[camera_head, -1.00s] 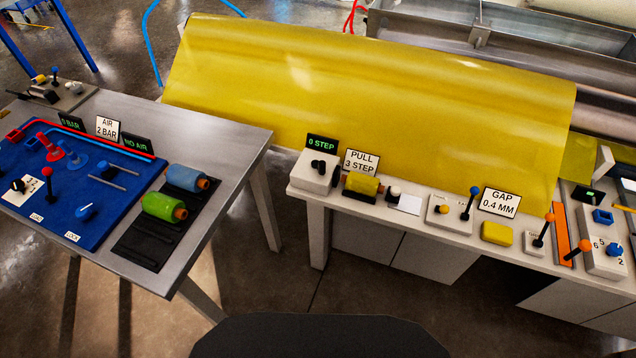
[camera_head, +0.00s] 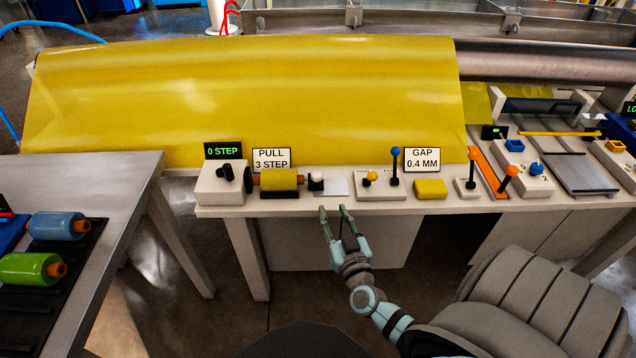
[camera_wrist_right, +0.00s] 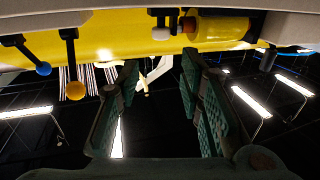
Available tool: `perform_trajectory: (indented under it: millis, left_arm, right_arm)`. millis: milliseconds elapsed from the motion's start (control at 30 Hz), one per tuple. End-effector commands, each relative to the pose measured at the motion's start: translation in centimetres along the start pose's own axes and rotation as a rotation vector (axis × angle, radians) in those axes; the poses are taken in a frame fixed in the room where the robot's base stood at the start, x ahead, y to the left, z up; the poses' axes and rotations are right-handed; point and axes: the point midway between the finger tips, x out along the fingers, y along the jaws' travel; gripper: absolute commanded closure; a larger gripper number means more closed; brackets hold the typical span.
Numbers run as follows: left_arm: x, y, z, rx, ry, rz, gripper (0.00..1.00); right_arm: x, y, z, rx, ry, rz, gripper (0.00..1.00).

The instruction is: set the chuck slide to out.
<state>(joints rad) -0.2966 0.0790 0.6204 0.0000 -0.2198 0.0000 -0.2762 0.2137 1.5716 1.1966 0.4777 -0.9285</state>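The chuck area is on the white bench. A yellow roll (camera_head: 278,181) with an orange end sits in a black cradle there. A small white knob (camera_head: 316,177) on a dark base stands just right of the roll; I take it for the chuck slide, though no label is readable. My right gripper (camera_head: 333,211) is open and empty in front of the bench's front edge, slightly right of and below the knob, apart from it. In the right wrist view, the open fingers (camera_wrist_right: 160,75) point toward the white knob (camera_wrist_right: 187,24) and roll (camera_wrist_right: 221,28), which appear upside down. My left gripper is out of view.
A white box with a black knob (camera_head: 220,188) stands left of the roll. Signs (camera_head: 271,159) stand behind. A yellow sheet (camera_head: 240,95) hangs behind the bench.

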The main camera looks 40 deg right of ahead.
Motion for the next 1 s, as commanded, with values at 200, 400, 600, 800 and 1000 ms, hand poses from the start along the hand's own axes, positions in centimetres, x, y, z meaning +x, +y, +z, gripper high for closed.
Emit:
perform_trajectory:
  millis: [200,400,600,800,1000]
  left_arm:
    - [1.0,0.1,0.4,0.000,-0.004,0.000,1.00]
    - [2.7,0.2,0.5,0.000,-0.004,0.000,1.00]
    - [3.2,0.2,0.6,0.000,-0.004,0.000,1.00]
    - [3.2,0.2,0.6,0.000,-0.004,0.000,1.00]
    - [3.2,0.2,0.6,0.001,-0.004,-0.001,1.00]
  right_arm:
    - [6.0,-0.1,-0.2,0.000,0.003,-0.002,0.66]
    - [11.0,-0.1,-0.1,0.000,-0.001,-0.003,0.66]
    - [12.9,-0.1,-0.2,-0.001,-0.003,-0.004,0.66]
    - [13.1,-0.1,-0.3,-0.001,-0.003,-0.004,0.66]
    - [13.0,-0.1,-0.3,0.000,-0.004,-0.004,0.87]
